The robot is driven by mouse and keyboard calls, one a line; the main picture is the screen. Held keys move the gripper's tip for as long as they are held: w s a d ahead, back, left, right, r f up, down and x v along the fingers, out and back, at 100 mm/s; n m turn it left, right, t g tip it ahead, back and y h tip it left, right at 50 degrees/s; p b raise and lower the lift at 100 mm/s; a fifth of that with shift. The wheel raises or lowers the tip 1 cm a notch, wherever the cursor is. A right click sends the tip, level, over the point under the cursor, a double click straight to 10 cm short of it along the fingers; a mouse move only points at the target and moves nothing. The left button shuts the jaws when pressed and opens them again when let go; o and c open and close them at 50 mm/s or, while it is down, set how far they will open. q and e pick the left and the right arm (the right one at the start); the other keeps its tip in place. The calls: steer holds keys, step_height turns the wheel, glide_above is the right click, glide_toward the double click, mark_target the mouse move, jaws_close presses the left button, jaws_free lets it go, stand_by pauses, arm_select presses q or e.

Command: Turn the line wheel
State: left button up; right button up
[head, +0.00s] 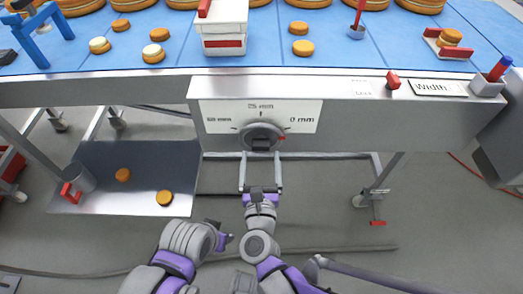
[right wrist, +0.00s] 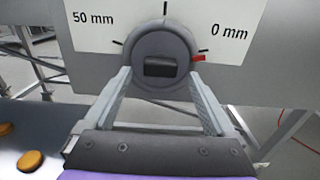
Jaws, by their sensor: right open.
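The line wheel is a grey round knob (head: 261,138) with a dark block at its centre and a red pointer on its right side. It sits on a white scale plate (head: 222,117) on the front of the metal machine. The pointer is toward the "0 mm" mark. In the right wrist view the knob (right wrist: 160,62) is straight ahead. My right gripper (head: 261,157) is open, its two fingers spread just below and in front of the knob, one toward each side. Whether they touch it I cannot tell. My left gripper (head: 226,240) is low, left of my right arm; its jaws are unclear.
A blue belt (head: 120,50) with several round biscuits runs above. A red lock lever (head: 393,81) and a "Width" label (head: 436,88) are right of the plate. A metal tray (head: 130,200) with two biscuits lies lower left. A support leg (head: 378,190) stands right.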

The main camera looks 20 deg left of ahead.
mark_target(261, 149)
steer(key=shift+x, duration=1.7)
steer(key=c, duration=1.4)
